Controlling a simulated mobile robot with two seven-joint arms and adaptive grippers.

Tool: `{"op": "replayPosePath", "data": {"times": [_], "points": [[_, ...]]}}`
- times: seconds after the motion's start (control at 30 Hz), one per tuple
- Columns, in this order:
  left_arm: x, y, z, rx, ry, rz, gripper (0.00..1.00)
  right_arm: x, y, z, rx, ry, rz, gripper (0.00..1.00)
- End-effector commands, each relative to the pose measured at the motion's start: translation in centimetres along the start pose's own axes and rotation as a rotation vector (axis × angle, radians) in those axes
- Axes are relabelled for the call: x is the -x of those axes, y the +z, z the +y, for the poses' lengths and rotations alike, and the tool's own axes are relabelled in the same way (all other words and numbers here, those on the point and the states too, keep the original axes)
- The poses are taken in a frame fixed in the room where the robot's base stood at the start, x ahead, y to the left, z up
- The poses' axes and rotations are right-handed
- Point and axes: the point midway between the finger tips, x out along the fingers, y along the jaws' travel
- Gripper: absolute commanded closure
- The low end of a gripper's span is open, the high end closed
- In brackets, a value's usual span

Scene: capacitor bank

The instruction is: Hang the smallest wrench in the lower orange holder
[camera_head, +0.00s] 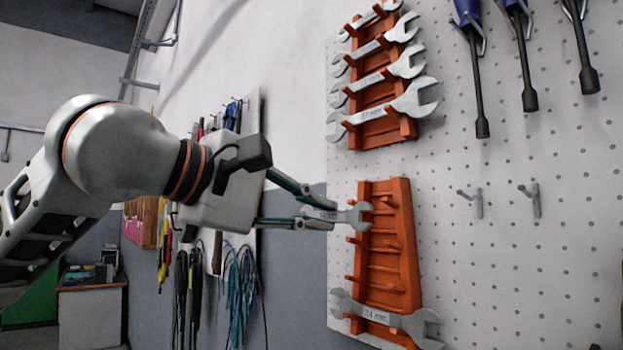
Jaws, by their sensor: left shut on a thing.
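My left gripper (318,215) comes in from the left and is shut on a small silver wrench (350,215). The wrench lies about level, its open jaw pointing right, over the upper left part of the lower orange holder (398,230). I cannot tell whether it touches the holder's pegs. A larger wrench (385,318), marked 24 mm, hangs across the bottom of this holder. The slots between the two wrenches are empty. My right gripper is not in view.
An upper orange holder (385,125) carries several wrenches. Blue-handled tools (473,60) hang at the upper right of the white pegboard (500,260). Two bare hooks (532,198) stick out right of the lower holder. Another tool board with cables (240,275) stands behind my arm.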

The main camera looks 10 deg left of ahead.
Motion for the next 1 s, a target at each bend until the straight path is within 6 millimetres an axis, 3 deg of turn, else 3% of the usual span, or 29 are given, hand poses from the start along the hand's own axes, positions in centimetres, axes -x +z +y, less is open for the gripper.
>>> {"op": "replayPosePath", "data": {"times": [0.1, 0.23, 0.47, 1.0], "points": [[1.9, 0.9, 3.0, 0.004, 0.046, -0.01, 1.0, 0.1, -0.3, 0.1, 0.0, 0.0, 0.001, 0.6], [3.0, 1.4, 4.4, 0.008, 0.069, -0.018, 1.0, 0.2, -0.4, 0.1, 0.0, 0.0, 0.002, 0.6], [2.7, 1.5, 4.8, 0.009, 0.073, -0.021, 1.0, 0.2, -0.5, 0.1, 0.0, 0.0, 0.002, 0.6], [-0.2, 1.7, 5.0, 0.007, 0.073, -0.021, 1.0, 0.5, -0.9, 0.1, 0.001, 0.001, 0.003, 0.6]]}}
